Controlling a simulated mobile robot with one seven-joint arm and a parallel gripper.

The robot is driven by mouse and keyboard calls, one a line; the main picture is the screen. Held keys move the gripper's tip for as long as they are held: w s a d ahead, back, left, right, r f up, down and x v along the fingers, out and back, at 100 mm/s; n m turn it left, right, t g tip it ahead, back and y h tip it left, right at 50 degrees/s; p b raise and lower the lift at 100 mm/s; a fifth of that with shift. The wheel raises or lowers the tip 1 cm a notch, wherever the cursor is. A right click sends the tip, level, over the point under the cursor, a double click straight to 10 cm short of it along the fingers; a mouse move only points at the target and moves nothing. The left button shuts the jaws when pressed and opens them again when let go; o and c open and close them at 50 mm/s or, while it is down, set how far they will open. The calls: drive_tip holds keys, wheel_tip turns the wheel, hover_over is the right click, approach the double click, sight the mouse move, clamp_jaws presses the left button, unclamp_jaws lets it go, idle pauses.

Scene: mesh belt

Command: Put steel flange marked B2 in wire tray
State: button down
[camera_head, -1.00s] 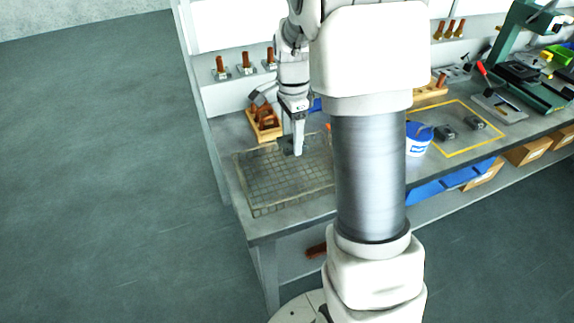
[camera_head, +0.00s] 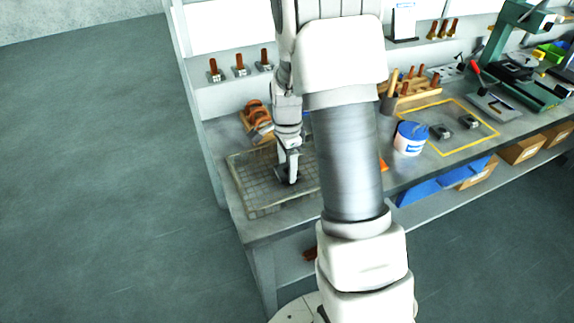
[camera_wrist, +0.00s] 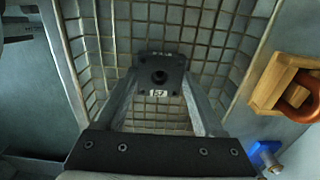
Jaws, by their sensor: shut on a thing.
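The steel flange (camera_wrist: 160,72) is a dark, square plate with a round hole in its middle and a small white label, too small to read surely. My gripper (camera_wrist: 160,84) is shut on it, one finger on each side. In the head view my gripper (camera_head: 287,179) is low over the wire tray (camera_head: 252,196), with the dark flange partly hidden at its tips. The wire tray, a shallow mesh basket, spreads beneath the flange in the wrist view (camera_wrist: 110,30). I cannot tell whether the flange touches the mesh.
A wooden holder with copper-coloured rings (camera_head: 256,118) stands just behind the tray, close to my wrist. A blue-and-white tub (camera_head: 410,138) and a yellow-outlined area (camera_head: 455,150) with dark parts lie to the right. The rest of the tray looks empty.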

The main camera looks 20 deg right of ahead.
drive_tip(key=shift+f, duration=0.2)
unclamp_jaws()
drive_tip(key=shift+r, duration=0.1)
